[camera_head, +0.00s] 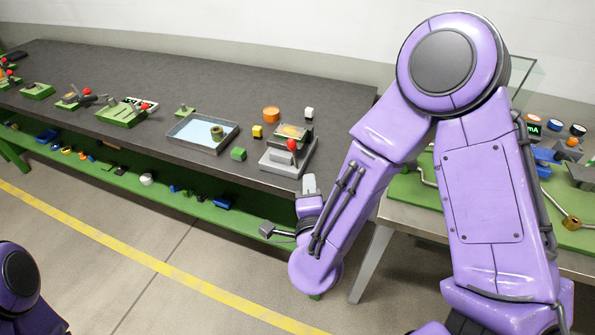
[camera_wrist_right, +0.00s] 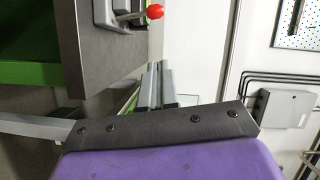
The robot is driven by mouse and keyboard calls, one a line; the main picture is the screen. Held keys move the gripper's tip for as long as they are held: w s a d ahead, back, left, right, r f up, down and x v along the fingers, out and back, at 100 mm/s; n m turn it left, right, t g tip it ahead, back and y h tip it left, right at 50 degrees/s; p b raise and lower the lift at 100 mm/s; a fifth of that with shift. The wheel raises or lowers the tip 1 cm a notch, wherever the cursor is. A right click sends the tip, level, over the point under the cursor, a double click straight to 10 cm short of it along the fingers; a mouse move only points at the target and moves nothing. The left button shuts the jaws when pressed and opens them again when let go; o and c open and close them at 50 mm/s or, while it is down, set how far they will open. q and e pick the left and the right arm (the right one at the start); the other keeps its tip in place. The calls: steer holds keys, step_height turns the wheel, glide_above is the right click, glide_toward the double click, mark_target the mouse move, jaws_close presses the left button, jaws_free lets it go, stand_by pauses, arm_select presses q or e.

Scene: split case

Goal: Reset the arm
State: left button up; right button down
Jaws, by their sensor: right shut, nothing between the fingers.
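My right arm is bent down in front of the dark workbench (camera_head: 180,85) in the head view. Its right gripper (camera_head: 309,181) is at the bench's front right corner, beside a grey device with a red knob (camera_head: 289,165). In the right wrist view the gripper's two grey fingers (camera_wrist_right: 160,75) lie side by side, shut and empty. The red knob (camera_wrist_right: 155,11) and the dark bench corner (camera_wrist_right: 95,50) show near them there. I cannot tell whether the gripper touches the bench. Only a purple part of my left arm shows at bottom left; its gripper is out of view.
A metal tray (camera_head: 229,137) with a green ring, an orange cylinder (camera_head: 271,114) and small cubes stand on the bench. A green-topped table (camera_head: 412,200) stands at right. A green shelf (camera_head: 125,178) runs below the bench. The floor in front is clear.

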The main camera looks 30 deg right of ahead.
steer(key=s+d+f+n+g+y, duration=0.1)
steer(key=s+f+n+g+y, duration=0.15)
steer(key=f+n, duration=0.5)
steer(key=s+f+n+g+y, duration=0.2)
steer(key=s+f+n+g, duration=0.15)
steer(key=f, duration=0.75)
steer(key=s+d+f+n+g, duration=0.1)
steer(key=s+d+f+g, duration=0.2)
steer(key=s+f, duration=0.3)
steer(key=s+d+f+n+g, duration=0.1)
steer(key=s+d+f+g, duration=0.2)
steer(key=s+f, duration=0.3)
steer(key=s+d+h, duration=0.1)
steer(key=s, duration=0.4)
steer(key=shift+s+n+g, duration=0.3)
steer(key=shift+s+n, duration=0.05)
steer(key=shift+n, duration=0.05)
